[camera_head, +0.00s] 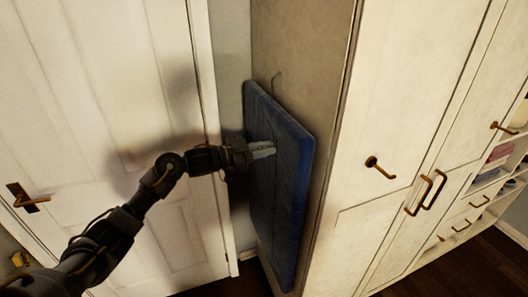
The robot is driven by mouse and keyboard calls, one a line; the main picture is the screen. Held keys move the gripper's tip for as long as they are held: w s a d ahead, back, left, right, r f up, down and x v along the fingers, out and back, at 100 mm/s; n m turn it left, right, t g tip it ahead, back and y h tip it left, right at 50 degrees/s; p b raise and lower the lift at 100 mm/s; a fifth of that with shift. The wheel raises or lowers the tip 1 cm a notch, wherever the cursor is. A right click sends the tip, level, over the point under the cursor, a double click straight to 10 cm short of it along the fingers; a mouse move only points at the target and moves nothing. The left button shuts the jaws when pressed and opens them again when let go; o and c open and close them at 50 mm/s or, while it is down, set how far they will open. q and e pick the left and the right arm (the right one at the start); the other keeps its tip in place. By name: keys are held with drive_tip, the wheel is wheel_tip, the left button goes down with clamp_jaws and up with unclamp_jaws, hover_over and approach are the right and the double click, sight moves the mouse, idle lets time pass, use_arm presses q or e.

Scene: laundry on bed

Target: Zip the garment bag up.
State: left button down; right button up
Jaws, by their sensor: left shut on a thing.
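The garment bag (292,178) is a flat, dark blue panel. It hangs upright against the side of the wardrobe, under a small hook at its top. My left gripper (270,149) reaches in from the left and its fingers are at the bag's front face, in the upper half. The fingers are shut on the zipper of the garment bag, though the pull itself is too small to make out. A thin dark line runs down the face below the fingers. My right gripper is out of view.
A white panelled door (110,70) with a bronze handle (28,198) stands on the left, close behind my left arm. The cream wardrobe (415,110) with bronze knobs and pulls fills the right. Open shelves (505,155) hold folded items at the far right. Dark floor shows below.

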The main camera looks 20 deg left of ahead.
use_arm(q)
drive_tip(key=shift+a+r, duration=0.1)
drive_tip(key=shift+r, duration=0.2)
drive_tip(key=c, duration=1.5)
unclamp_jaws()
drive_tip(key=shift+o, duration=0.2)
drive_tip(key=shift+f, duration=0.15)
drive_tip(key=shift+s+a, duration=0.2)
drive_tip(key=shift+a, duration=0.1)
drive_tip(key=b+v, duration=0.4)
drive_tip(key=v, duration=0.6)
drive_tip(key=shift+s, duration=0.1)
